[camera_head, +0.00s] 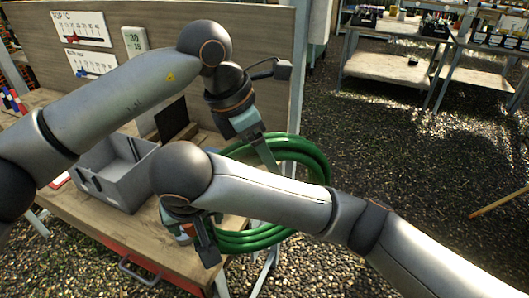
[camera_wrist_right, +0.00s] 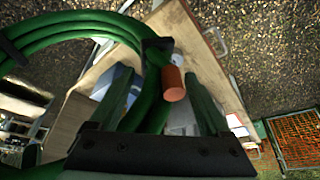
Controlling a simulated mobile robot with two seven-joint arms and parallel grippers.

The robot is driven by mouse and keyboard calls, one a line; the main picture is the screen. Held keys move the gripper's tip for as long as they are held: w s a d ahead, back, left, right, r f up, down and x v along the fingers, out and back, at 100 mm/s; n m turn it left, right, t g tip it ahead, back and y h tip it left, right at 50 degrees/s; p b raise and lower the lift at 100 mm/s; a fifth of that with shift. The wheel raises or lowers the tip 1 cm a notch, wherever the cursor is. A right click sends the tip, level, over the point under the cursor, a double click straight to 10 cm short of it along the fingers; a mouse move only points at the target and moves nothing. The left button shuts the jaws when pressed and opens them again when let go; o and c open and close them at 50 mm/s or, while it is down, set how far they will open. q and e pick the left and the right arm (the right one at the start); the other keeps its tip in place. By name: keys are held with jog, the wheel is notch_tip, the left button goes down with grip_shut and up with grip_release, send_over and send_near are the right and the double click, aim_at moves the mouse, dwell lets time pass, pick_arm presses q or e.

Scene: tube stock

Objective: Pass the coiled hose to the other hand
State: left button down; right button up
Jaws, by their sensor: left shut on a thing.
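The coiled green hose (camera_head: 312,160) hangs in the air beyond the right front corner of the workbench. My left gripper (camera_head: 266,153) is shut on the upper part of the coil. My right gripper (camera_head: 207,246) is low at the coil's left side, partly hidden by its own arm. In the right wrist view its two fingers (camera_wrist_right: 163,108) stand apart, with a hose strand (camera_wrist_right: 150,92) showing between them. An orange-brown end piece (camera_wrist_right: 173,85) shows close by. I cannot tell whether the right fingers touch the hose.
A grey bin (camera_head: 118,182) sits on the wooden workbench (camera_head: 95,217), left of the right gripper. A back panel (camera_head: 110,20) with gauge cards rises behind. Shelving tables (camera_head: 385,72) stand at the back right. The gravel floor (camera_head: 420,160) on the right is mostly clear.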

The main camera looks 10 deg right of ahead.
jog(key=shift+s+r, duration=0.1)
jog(key=shift+r, duration=0.05)
jog(key=a+v, duration=0.1)
jog(key=v, duration=1)
jog(key=a+f+n+g+y, duration=0.1)
jog(key=a+f+g+y, duration=0.3)
jog(key=f+y, duration=0.5)
jog(key=s+d+f+m+t, duration=0.1)
jog(key=d+f, duration=0.1)
jog(key=f, duration=0.6)
jog(key=d+f+m+t, duration=0.1)
jog(key=d+f, duration=0.1)
jog(key=f, duration=0.6)
jog(key=s+d+f+m+t+h, duration=0.15)
jog(key=d+f+t+h, duration=0.25)
jog(key=d+f, duration=0.75)
jog(key=s+d+f+n+t+h, duration=0.2)
jog(key=s+d+f, duration=0.3)
jog(key=d, duration=0.5)
jog(key=shift+s+d+f+t+h, duration=0.25)
jog(key=shift+s+d+t+h, duration=0.15)
jog(key=shift+s+h, duration=0.3)
